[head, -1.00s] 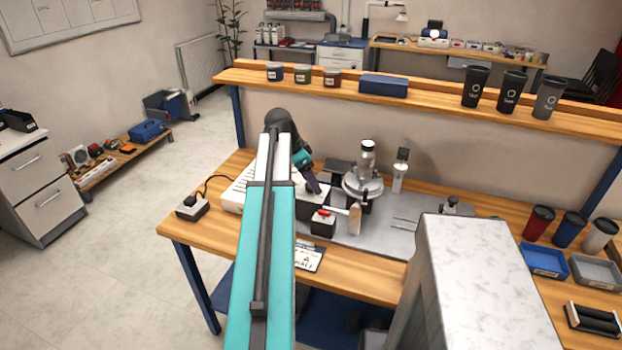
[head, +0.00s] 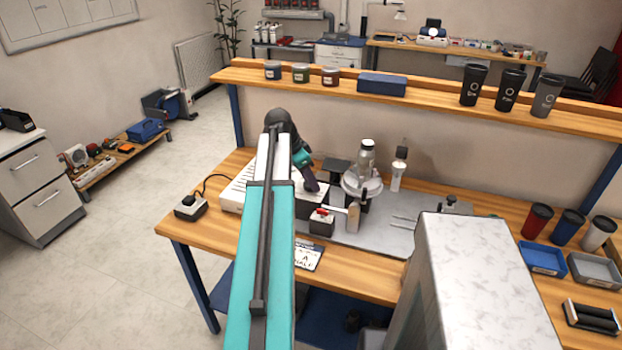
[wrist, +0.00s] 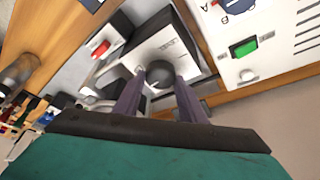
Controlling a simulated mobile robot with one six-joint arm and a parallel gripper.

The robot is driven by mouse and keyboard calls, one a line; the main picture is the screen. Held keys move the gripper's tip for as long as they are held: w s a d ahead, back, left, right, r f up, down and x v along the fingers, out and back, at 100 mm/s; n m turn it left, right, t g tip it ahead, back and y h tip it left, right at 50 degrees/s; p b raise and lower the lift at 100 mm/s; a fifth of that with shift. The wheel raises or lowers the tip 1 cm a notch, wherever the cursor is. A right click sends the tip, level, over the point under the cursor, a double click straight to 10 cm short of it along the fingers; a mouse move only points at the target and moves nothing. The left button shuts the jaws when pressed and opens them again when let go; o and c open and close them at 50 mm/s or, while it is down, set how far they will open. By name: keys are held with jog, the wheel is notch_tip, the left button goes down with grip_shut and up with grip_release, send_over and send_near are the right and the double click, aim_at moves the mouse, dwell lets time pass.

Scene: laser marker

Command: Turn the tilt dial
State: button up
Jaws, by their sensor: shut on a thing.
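The tilt dial (wrist: 160,76) is a dark round knob on the front of a white box (wrist: 158,48) with a small printed label, seen in the wrist view. My gripper (wrist: 160,82) has its two purple fingers on either side of the knob and is shut on it. In the head view my gripper (head: 311,184) reaches down to the white box (head: 316,197) on the bench, and the knob is hidden there. Right of it, a rotary fixture with a pale round plate (head: 352,188) carries a metallic cylinder (head: 366,158).
A small box with a red switch (head: 321,215) stands just in front of the dial box. A white panel with a green switch (wrist: 243,48) lies beside my fingers. A shelf with tumblers (head: 507,90) runs behind.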

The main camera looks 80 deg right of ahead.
jog(key=shift+a+n, duration=0.2)
jog(key=shift+n, duration=0.1)
jog(key=n+t, duration=0.1)
jog(key=n, duration=0.2)
jog(key=shift+a+f+h, duration=0.1)
jog(key=shift+a+h, duration=0.1)
jog(key=shift+h, duration=0.2)
jog(key=n, duration=0.2)
jog(key=n+t, duration=0.1)
jog(key=n, duration=0.1)
jog(key=shift+s+t+h, duration=0.1)
jog(key=shift+t+h, duration=0.2)
jog(key=n, duration=0.1)
jog(key=n+t, duration=0.1)
jog(key=n, duration=0.1)
jog(key=n+t, duration=0.1)
jog(key=n, duration=0.1)
jog(key=shift+s+p, duration=0.25)
jog(key=shift+p, duration=0.05)
jog(key=shift+s+d+n+t, duration=0.1)
jog(key=shift+n+t, duration=0.3)
jog(key=shift+n, duration=0.8)
jog(key=shift+s+n+t, duration=0.1)
jog(key=shift+n+t, duration=0.3)
jog(key=shift+n, duration=0.8)
